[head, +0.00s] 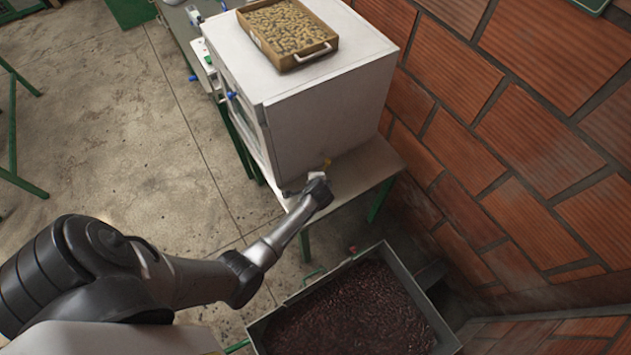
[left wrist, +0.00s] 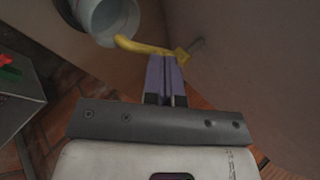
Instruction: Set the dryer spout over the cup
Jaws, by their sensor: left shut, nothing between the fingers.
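The dryer (head: 325,110) is a large white box on a table. A small yellow part (head: 327,162) shows low on its near side. In the left wrist view, a pale blue-white open cylinder (left wrist: 103,18) has a yellow bar (left wrist: 145,47) running from its rim to the right; I cannot tell whether the cylinder is the spout or the cup. My left gripper (left wrist: 161,62) is shut and empty, with its purple fingertips just below the bar; I cannot tell if they touch. In the head view my left arm reaches the dryer's near lower edge, and its fingers are hidden there.
A tray (head: 290,30) of pale beans sits on top of the dryer. A grey bin (head: 412,283) of dark red cherries stands below, near my left forearm. A brick wall (head: 530,140) closes the right side. Open concrete floor (head: 120,120) lies to the left.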

